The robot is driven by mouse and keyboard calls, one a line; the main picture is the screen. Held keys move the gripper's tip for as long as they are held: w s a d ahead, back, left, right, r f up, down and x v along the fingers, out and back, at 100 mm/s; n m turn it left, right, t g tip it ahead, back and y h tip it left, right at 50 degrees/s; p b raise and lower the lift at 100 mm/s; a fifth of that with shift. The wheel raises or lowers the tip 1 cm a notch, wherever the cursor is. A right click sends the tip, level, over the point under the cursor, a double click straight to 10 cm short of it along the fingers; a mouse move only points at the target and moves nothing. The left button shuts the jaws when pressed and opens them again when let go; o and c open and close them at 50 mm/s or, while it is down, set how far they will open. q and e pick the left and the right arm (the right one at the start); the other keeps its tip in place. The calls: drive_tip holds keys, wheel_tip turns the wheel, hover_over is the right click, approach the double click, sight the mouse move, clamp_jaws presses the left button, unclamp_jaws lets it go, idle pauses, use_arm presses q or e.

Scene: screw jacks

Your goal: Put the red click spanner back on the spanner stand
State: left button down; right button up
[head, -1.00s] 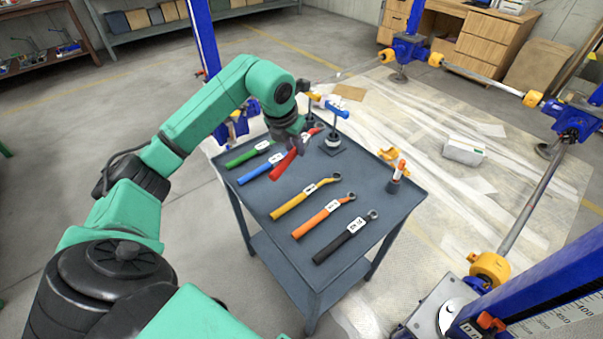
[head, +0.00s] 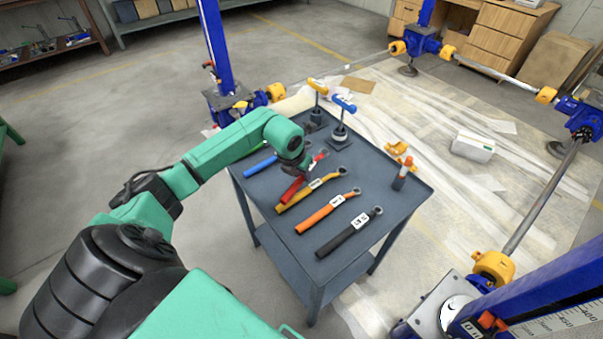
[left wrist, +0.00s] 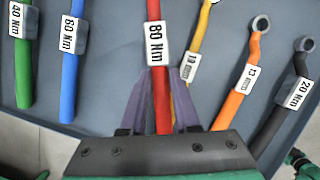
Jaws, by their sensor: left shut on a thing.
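The red click spanner (head: 291,188), labelled 80 Nm, is held in my left gripper (head: 296,170). In the left wrist view the purple-grey fingers (left wrist: 160,98) are shut on either side of the red handle (left wrist: 153,12). The spanner lies over the dark blue-grey spanner stand (head: 265,215), between the blue spanner (head: 260,166) and the yellow spanner (head: 300,196), close to the yellow one. I cannot tell whether it touches the stand top. My gripper hides part of the red spanner in the head view. My right gripper is not in view.
An orange spanner (head: 318,218) and a black spanner (head: 345,238) lie to the right on the stand. A green spanner (left wrist: 25,60) lies at the left.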

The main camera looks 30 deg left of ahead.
use_arm(q)
drive_tip(key=shift+f, duration=0.2)
drive_tip(key=c, duration=0.6)
unclamp_jaws()
drive_tip(key=shift+c, duration=0.2)
drive_tip(key=shift+r, duration=0.1)
drive_tip(key=shift+r, duration=0.15)
drive_tip(key=shift+r+p, duration=0.5)
drive_tip(key=shift+p, duration=0.1)
drive_tip(key=b+v, duration=0.2)
drive_tip(key=v, duration=0.9)
drive_tip(key=shift+r, duration=0.25)
drive_tip(key=shift+s, duration=0.1)
